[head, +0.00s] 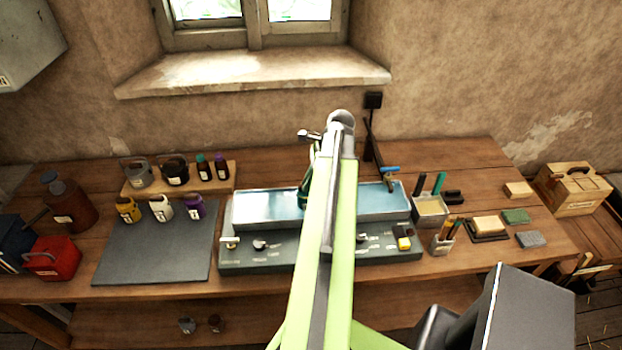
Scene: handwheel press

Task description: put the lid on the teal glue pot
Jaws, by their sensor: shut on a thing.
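I cannot make out the teal glue pot or its lid for certain. A dark green curved thing (304,192) shows at the left edge of my arm, in front of the long blue-topped tray (262,205); most of it is hidden and I cannot tell what it is. My pale green arm reaches up the middle of the view and covers the centre of the bench. My gripper is hidden behind it, so I cannot see its fingers or what they hold.
Yellow (126,211), white (161,208) and purple (194,208) pots stand at the back of a dark mat (150,255). A red box (52,259) stands left; brushes, blocks and sponges lie right. The mat's front is clear.

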